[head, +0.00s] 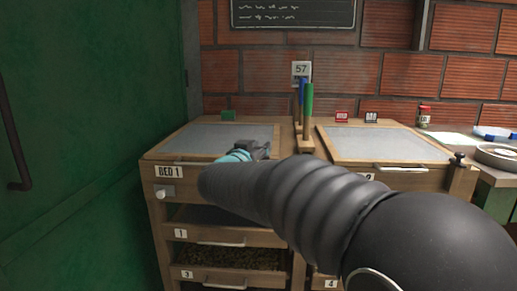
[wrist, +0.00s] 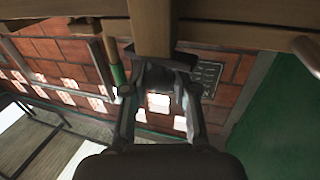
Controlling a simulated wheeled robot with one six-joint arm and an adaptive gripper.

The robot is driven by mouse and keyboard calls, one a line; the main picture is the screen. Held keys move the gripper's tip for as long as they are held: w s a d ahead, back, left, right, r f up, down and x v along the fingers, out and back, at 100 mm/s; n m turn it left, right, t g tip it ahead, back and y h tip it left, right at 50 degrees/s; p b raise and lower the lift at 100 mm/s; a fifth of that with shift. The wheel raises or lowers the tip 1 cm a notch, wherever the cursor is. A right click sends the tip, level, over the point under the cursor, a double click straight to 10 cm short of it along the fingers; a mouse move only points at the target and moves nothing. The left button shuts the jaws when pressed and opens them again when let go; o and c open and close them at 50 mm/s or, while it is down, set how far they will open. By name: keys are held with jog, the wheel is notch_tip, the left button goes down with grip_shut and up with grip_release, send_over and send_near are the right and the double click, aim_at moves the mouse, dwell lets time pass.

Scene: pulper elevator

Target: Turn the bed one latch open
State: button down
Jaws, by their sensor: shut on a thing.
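Bed one, the left bed (head: 205,133) with a grey screened top and a BED 1 label on its front, shows in the head view. My gripper (head: 262,150) is over its right part, with my arm across the front. In the wrist view my gripper (wrist: 158,75) has its fingertips at the end of a wooden piece (wrist: 152,28) and is shut on it. This piece seems to be the bed one latch, but my arm hides that spot in the head view, so its turn cannot be told.
Two upright levers, blue (head: 302,92) and green (head: 308,104), stand between the beds, close right of my gripper. The right bed (head: 370,142) is beyond my arm. Drawers (head: 225,240) sit below bed one.

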jog(key=shift+r, duration=0.25)
jog(key=c, duration=1.1)
grip_release()
jog(key=shift+o, duration=0.7)
jog(key=shift+f, duration=0.15)
jog(key=v, duration=1.2)
